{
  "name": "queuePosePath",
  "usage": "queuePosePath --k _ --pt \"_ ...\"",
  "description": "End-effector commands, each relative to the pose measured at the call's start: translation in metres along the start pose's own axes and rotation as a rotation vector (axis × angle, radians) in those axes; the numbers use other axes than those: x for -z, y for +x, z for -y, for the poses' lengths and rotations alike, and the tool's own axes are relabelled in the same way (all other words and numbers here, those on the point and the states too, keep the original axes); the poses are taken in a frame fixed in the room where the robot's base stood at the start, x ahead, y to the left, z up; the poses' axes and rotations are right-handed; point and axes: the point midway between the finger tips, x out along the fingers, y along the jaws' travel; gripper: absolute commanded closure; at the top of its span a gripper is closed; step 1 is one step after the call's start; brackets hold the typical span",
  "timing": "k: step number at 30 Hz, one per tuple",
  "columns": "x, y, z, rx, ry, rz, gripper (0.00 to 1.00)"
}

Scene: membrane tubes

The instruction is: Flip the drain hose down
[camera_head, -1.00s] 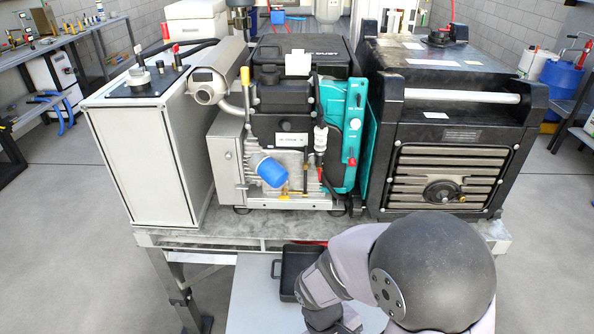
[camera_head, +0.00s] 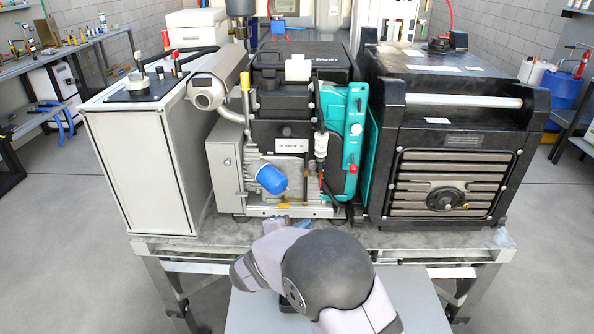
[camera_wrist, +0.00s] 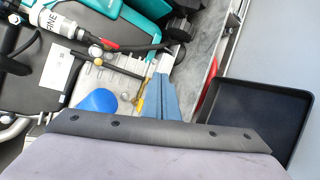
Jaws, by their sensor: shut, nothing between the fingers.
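A black hose with a red sleeve at one end, likely the drain hose (camera_head: 333,200), is at the lower right front of the engine (camera_head: 290,140). In the wrist view it (camera_wrist: 140,47) runs across the upper middle and bends near the teal cover. My gripper (camera_head: 283,222) is low at the engine's front edge, partly hidden behind my arm in the head view. In the wrist view its blue-grey fingers (camera_wrist: 160,85) are together and empty, beside a yellow part (camera_wrist: 140,97) and below the hose in the picture. The fingers look apart from the hose; exact depth is unclear.
A blue filter (camera_head: 271,179) sticks out of the engine front, just left of the fingers in the wrist view. A black tray (camera_wrist: 258,115) lies lower right there. A grey cabinet (camera_head: 125,170) and a large black unit (camera_head: 445,145) flank the engine.

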Motion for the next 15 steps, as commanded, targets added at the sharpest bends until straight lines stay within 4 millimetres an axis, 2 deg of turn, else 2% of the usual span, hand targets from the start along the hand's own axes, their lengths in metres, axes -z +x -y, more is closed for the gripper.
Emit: queuePosePath --k 1,3,7,10,15 --pt "0.005 0.0 -0.024 -0.073 0.022 -0.015 1.0" --pt "0.011 -0.003 -0.053 -0.17 0.056 -0.038 1.0" --pt "0.02 -0.013 -0.094 -0.319 0.129 -0.084 1.0" --pt "0.021 -0.018 -0.109 -0.38 0.211 -0.109 1.0" --pt "0.016 -0.019 -0.111 -0.387 0.327 -0.114 1.0"
